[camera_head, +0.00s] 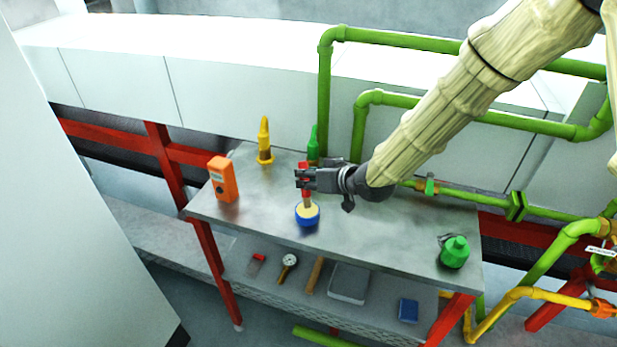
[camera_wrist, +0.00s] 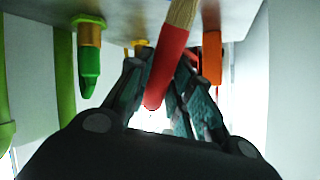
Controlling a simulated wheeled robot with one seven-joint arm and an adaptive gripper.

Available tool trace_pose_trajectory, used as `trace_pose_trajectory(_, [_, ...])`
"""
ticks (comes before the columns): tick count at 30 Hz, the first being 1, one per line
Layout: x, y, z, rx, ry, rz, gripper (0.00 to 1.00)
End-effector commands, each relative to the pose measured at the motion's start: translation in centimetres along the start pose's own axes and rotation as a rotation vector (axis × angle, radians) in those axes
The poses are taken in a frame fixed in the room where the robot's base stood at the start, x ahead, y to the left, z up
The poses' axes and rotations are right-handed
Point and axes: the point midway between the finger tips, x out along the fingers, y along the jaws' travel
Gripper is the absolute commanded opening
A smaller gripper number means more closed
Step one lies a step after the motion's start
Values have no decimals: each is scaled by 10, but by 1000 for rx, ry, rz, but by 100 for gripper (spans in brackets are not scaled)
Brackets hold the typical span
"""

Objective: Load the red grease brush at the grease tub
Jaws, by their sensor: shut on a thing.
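The red grease brush (camera_head: 306,193) is held upright in my gripper (camera_head: 303,180), bristle end down, directly above the blue grease tub (camera_head: 307,221) with its pale yellow grease. The bristles appear to reach the grease, but I cannot tell how deep. In the wrist view, the brush's red handle (camera_wrist: 167,66) passes between the fingers of my gripper (camera_wrist: 161,80), with its tan end running out of the top of the picture. The tub does not show there.
Green pipes (camera_head: 324,95) rise behind. A lower shelf holds several tools. The table's right middle is clear.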

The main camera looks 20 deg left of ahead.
Motion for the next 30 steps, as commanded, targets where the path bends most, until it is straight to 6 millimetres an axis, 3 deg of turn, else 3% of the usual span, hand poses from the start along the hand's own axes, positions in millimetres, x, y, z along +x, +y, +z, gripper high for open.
trace_pose_trajectory(30, [4,2,6,0,0,0,2])
